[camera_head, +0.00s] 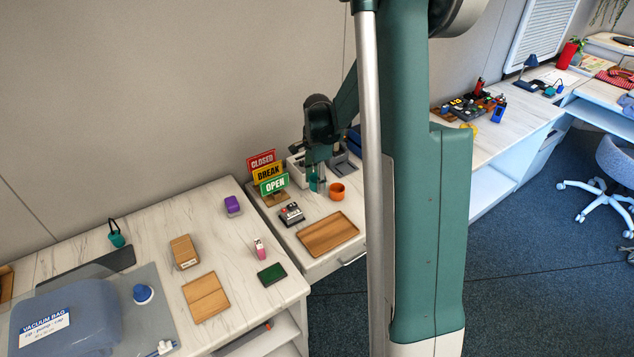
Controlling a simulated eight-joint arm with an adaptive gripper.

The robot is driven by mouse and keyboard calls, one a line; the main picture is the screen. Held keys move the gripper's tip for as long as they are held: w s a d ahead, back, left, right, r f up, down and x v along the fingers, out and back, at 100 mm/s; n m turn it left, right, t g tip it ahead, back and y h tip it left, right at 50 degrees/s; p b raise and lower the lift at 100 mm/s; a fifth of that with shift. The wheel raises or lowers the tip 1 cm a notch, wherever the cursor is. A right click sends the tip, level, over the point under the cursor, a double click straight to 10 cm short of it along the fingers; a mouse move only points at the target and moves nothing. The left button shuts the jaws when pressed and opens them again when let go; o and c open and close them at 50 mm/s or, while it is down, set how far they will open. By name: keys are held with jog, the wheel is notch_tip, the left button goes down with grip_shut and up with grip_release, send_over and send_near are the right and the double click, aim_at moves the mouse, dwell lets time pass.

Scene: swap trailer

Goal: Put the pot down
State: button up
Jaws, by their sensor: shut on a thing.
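A small orange pot (338,192) shows at the tray desk in the middle of the view, upright. My gripper (321,186) points down at the pot's left side, with its fingers closed at the pot's near-left rim. The fingers are small and partly dark, so the exact grip is hard to see. I cannot tell whether the pot's base touches the desk or is slightly above it.
A wooden tray (328,233) lies in front of the pot. A small dark device (291,213) and a CLOSED/BREAK/OPEN sign stand (271,183) are to the left. A grey organiser (346,162) stands behind. Bare desk surface shows between pot and tray.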

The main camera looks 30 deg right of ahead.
jog(key=shift+w+a, duration=0.1)
jog(key=shift+a, duration=0.05)
dwell(0.7)
jog(key=w+a+r+p, duration=0.2)
jog(key=w+a, duration=0.2)
jog(key=a, duration=1)
jog(key=w+a+r+p, duration=0.3)
jog(key=w+a, duration=0.2)
jog(key=a, duration=0.9)
jog(key=w+a+r+p, duration=0.2)
jog(key=w+a, duration=0.3)
jog(key=a, duration=0.8)
jog(key=shift+a+r, duration=0.4)
jog(key=shift+r, duration=0.2)
jog(key=shift+w, duration=0.1)
send_over(196, 213)
jog(key=shift+f, duration=3.1)
jog(key=shift+f, duration=0.1)
jog(key=shift+f, duration=1.8)
jog(key=shift+f+b, duration=0.15)
jog(key=shift+b, duration=0.15)
